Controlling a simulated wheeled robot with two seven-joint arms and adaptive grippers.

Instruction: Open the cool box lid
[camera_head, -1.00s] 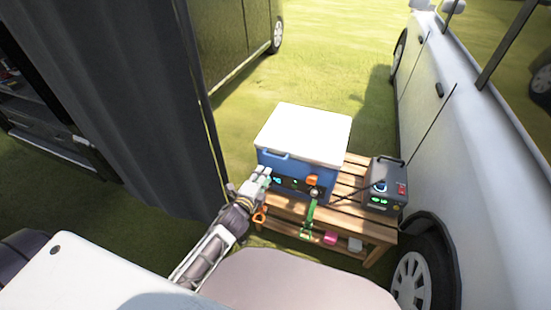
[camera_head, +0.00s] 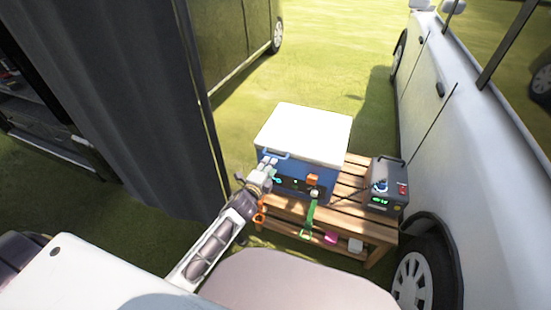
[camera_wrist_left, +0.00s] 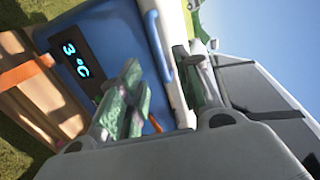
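The cool box (camera_head: 290,184) has a blue body and a white lid (camera_head: 305,134), which is shut. It stands on a wooden bench. A blue handle (camera_head: 276,155) sits at the front left, under the lid edge. My left gripper (camera_head: 268,167) is at the box's front left, by this handle. In the left wrist view the gripper (camera_wrist_left: 168,78) has its fingers apart, with the blue handle (camera_wrist_left: 155,42) between or just beyond them; I cannot tell if they touch it. A display (camera_wrist_left: 77,65) reading 3 °C is beside them. My right gripper is not in view.
A dark power unit (camera_head: 386,186) stands right of the box on the wooden bench (camera_head: 350,222). An orange and a green tool hang at the bench front. A white vehicle (camera_head: 450,130) is close on the right, a dark curtain (camera_head: 130,100) on the left.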

